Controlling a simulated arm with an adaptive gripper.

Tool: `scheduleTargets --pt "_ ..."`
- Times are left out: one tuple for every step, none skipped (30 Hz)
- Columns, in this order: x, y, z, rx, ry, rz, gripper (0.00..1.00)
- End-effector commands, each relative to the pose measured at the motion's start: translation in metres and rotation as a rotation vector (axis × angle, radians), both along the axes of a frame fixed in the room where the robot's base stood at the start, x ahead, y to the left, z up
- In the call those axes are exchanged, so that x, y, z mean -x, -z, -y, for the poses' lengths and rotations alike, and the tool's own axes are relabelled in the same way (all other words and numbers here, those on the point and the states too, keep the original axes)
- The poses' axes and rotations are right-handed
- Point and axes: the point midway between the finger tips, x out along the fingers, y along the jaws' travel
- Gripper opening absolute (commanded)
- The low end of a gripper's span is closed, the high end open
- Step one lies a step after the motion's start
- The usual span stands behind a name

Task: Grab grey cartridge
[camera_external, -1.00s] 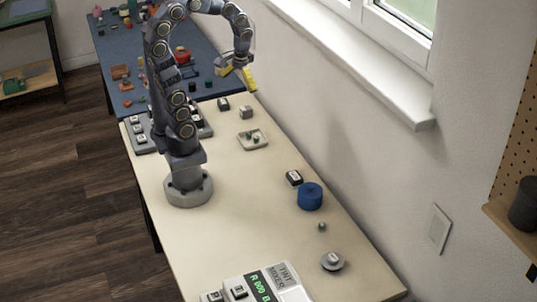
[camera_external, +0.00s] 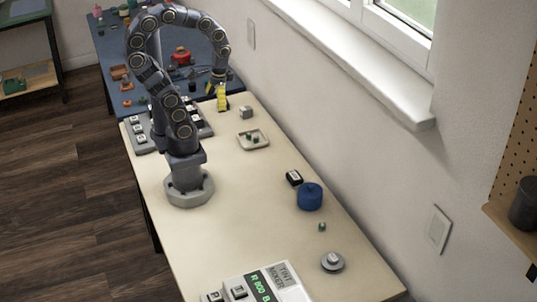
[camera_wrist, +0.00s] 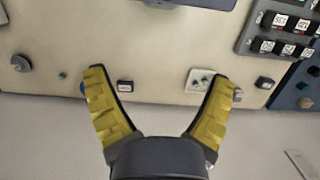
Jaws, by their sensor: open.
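A small grey block, which looks like the grey cartridge (camera_external: 246,112), sits on the cream table near its far end, beside a shallow tray. In the wrist view the grey cartridge (camera_wrist: 238,95) is just right of the right fingertip. My gripper (camera_external: 222,107) is above the table's far end, to the left of the cartridge and apart from it. Its yellow fingers are spread wide with nothing between them, as the wrist view of my gripper (camera_wrist: 160,75) shows.
The shallow tray (camera_external: 245,146) holds small green bits. A black labelled block (camera_external: 294,178), blue cylinder (camera_external: 310,197) and round dial (camera_external: 332,262) stand along the wall side. A blue table (camera_external: 115,70) with several small objects adjoins the far end. The table's middle is clear.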

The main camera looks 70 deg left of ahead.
Motion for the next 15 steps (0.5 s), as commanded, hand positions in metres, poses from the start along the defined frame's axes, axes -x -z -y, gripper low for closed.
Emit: scheduleTargets --pt "0.0 0.0 0.0 0.0 0.0 0.0 0.84" --pt "0.0 0.0 0.0 0.0 0.0 0.0 0.84" --pt "0.0 0.0 0.0 0.0 -0.001 0.0 0.84" --pt "0.0 0.0 0.0 0.0 -0.002 0.0 0.84" --pt "-0.001 0.0 -0.001 -0.002 -0.006 0.0 0.84" --pt "-0.003 0.001 -0.002 -0.006 -0.021 0.0 0.84" --pt "-0.006 0.001 -0.004 -0.013 -0.041 0.001 0.84" --pt "-0.011 0.002 -0.007 -0.021 -0.067 0.003 0.84" --pt "-0.019 0.003 -0.012 -0.037 -0.115 0.007 0.84" --pt "-0.026 0.004 -0.017 -0.054 -0.162 0.014 0.84" --pt "-0.036 0.005 -0.024 -0.074 -0.214 0.022 0.84" --pt "-0.05 0.008 -0.034 -0.103 -0.293 0.035 0.84" --pt "-0.06 0.011 -0.043 -0.127 -0.358 0.043 0.84" --pt "-0.07 0.014 -0.053 -0.154 -0.425 0.051 0.84" --pt "-0.085 0.019 -0.068 -0.191 -0.512 0.068 0.84"
